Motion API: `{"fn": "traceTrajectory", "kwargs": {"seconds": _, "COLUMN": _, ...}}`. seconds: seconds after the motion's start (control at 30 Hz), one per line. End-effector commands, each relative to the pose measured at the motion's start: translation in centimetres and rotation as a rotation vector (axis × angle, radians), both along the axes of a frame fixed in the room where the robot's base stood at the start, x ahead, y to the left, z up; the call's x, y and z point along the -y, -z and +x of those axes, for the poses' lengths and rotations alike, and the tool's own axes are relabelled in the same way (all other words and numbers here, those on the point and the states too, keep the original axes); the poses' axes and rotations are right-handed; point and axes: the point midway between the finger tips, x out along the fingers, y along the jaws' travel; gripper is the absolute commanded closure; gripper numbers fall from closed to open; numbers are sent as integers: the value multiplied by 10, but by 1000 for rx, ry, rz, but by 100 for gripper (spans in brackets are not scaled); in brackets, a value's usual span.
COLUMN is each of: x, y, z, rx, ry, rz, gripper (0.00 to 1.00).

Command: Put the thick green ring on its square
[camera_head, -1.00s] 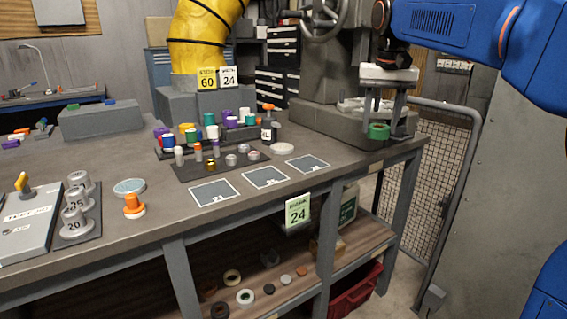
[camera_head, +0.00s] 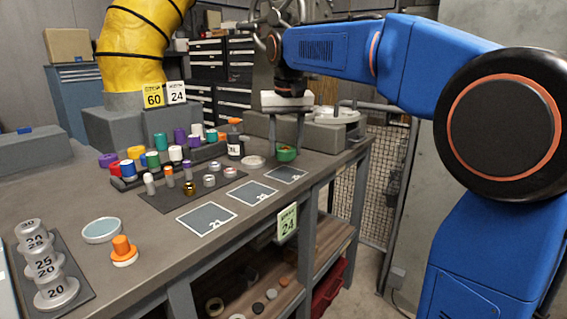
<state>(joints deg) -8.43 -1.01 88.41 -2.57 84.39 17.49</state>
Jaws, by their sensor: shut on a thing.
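My gripper (camera_head: 287,147) hangs down from the blue arm and is shut on the thick green ring (camera_head: 286,155). The ring sits between the two fingers, low over the right end of the workbench. In the picture it is just above the farthest of three dark, white-edged squares (camera_head: 286,174). I cannot tell whether it touches the bench. The middle square (camera_head: 252,193) and the nearest square (camera_head: 207,219) are bare. Their printed numbers are too small to read surely.
A dark mat (camera_head: 190,190) with small pieces and a rack of coloured cylinders stands left of the squares. Grey machine parts (camera_head: 325,130) stand behind. The bench's front edge is close to the squares.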

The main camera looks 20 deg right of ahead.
Motion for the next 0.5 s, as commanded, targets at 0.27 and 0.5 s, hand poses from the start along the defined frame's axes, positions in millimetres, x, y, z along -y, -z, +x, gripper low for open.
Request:
{"fn": "traceTrajectory", "kwargs": {"seconds": 0.27, "x": 0, "y": 20, "z": 0, "rx": 0, "ry": 0, "rz": 0, "gripper": 84}}
{"fn": "traceTrajectory", "kwargs": {"seconds": 0.5, "x": 0, "y": 47, "z": 0, "rx": 1, "ry": 0, "rz": 0, "gripper": 84}}
